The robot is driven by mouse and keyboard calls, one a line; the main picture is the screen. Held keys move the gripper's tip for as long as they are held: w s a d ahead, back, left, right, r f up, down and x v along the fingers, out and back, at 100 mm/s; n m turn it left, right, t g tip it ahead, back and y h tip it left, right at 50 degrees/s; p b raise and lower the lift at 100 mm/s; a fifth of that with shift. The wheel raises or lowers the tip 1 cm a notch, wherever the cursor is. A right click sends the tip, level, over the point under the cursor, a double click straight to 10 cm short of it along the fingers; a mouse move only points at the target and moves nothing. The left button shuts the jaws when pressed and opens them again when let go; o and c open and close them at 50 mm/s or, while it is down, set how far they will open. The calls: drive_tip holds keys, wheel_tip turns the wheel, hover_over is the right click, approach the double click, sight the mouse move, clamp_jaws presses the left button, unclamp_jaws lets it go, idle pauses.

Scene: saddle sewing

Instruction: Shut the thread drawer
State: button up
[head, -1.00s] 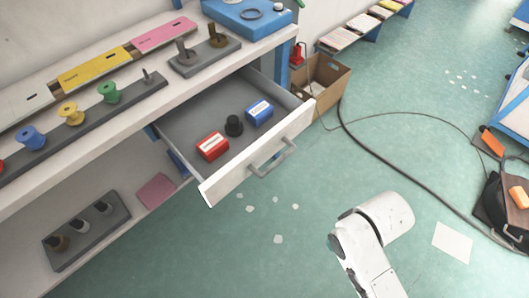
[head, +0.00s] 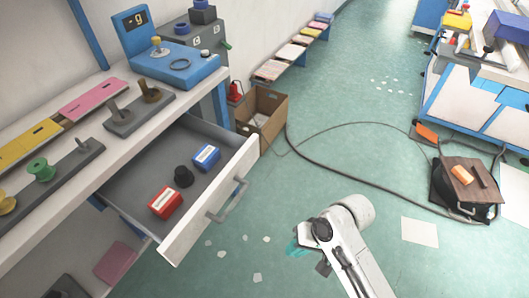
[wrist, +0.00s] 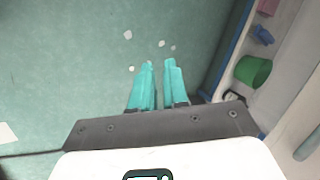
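The thread drawer (head: 120,190) is pulled out from under the bench at the left of the head view. Its white front panel (head: 190,222) has a grey bar handle (head: 228,202). Inside are a red box (head: 165,202), a black spool-like piece (head: 183,177) and a blue box (head: 206,156). My gripper (head: 296,248) is over the floor, right of and apart from the handle. In the wrist view its teal fingers (wrist: 158,66) point at the floor with a narrow empty gap between them.
The bench (head: 120,155) carries spools and a blue scale-like device (head: 160,45). A cardboard box (head: 262,112) stands past the drawer. A cable (head: 340,178) runs over the floor to a dark case (head: 462,190). White scraps (head: 257,277) lie on otherwise clear floor before the drawer.

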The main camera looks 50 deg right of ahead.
drive_tip(key=w+d+m+t, duration=0.1)
drive_tip(key=m, duration=0.1)
drive_tip(key=w+d+r+m+t+y, duration=0.1)
drive_tip(key=w+m, duration=0.1)
drive_tip(key=m, duration=0.1)
drive_tip(key=w+d+m+t+y, duration=0.1)
drive_tip(key=w+m+t, duration=0.1)
drive_tip(key=shift+r+m, duration=0.15)
drive_tip(key=shift+m, duration=0.15)
clamp_jaws()
drive_tip(key=w+d+r+m+t+h, duration=0.1)
drive_tip(key=w+d+r+m+t, duration=0.1)
drive_tip(key=d+r+m+t, duration=0.45)
drive_tip(key=w+d+r+m+t+h, duration=0.1)
drive_tip(key=w+d+r+m+t, duration=0.15)
drive_tip(key=d+m, duration=0.6)
drive_tip(key=w+a+m, duration=0.1)
drive_tip(key=w+a, duration=0.4)
drive_tip(key=w, duration=0.8)
drive_tip(key=shift+a+r+t, duration=0.15)
drive_tip(key=shift+a+t, duration=0.05)
drive_tip(key=shift+t, duration=0.2)
drive_tip(key=shift+w, duration=0.1)
